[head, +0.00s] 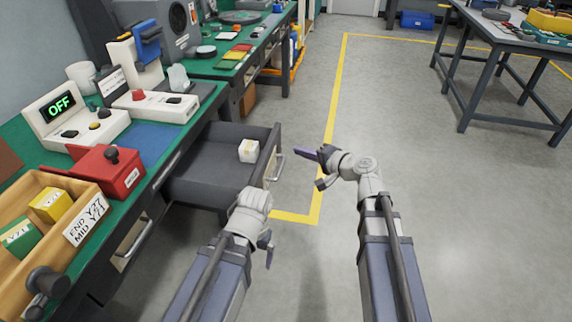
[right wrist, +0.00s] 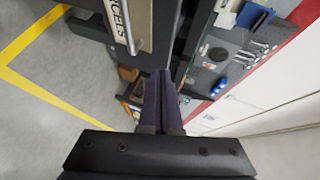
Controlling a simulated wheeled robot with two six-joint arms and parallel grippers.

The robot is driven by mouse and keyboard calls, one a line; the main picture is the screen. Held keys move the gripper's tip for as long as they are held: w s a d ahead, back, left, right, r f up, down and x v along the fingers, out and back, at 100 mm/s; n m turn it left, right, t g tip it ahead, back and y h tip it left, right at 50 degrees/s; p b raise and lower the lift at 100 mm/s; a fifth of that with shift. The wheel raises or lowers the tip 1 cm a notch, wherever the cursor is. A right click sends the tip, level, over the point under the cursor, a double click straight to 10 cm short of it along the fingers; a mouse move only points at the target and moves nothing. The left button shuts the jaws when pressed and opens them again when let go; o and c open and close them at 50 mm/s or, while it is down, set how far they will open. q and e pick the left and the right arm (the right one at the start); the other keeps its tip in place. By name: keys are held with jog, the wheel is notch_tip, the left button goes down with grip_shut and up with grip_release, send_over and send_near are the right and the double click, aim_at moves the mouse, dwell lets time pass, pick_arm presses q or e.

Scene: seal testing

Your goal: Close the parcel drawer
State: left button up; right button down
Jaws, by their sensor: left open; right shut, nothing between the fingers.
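The parcel drawer (head: 215,185) is a dark grey drawer pulled out from under the green-topped bench, with a small white box (head: 249,151) inside. Its front panel carries a pale bar handle (head: 275,168). In the right wrist view the handle (right wrist: 122,24) and a partly readable label ending in "CELS" show at the upper left. My right gripper (head: 302,153) is shut and empty, just outside the drawer front near the handle; its closed fingers (right wrist: 162,95) show in the right wrist view. My left gripper (head: 266,248) is open, low and in front of the drawer's near side.
The bench top (head: 205,98) holds an "OFF" display unit (head: 62,108), a red box (head: 108,170) and a wooden tray (head: 75,232) of small boxes. Grey floor with yellow tape (head: 328,130) is free to the right. Another table (head: 500,38) stands far right.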

jog(key=w+d+f+m+t+b, duration=0.1)
jog(key=d+f+m+t+b, duration=0.3)
jog(key=b, duration=0.4)
jog(key=h, duration=0.1)
send_near(279, 137)
jog(key=w, duration=0.5)
pick_arm(q)
notch_tip(279, 137, down, 11)
jog(key=shift+f+b, duration=0.2)
jog(key=shift+b, duration=0.25)
pick_arm(e)
jog(key=shift+w+a+f+t, duration=0.1)
jog(key=shift+a+t, duration=0.05)
jog(key=shift+a, duration=0.55)
jog(key=shift+w+a+f+t, duration=0.1)
jog(key=shift+a+f+t, duration=0.05)
jog(key=shift+a, duration=0.55)
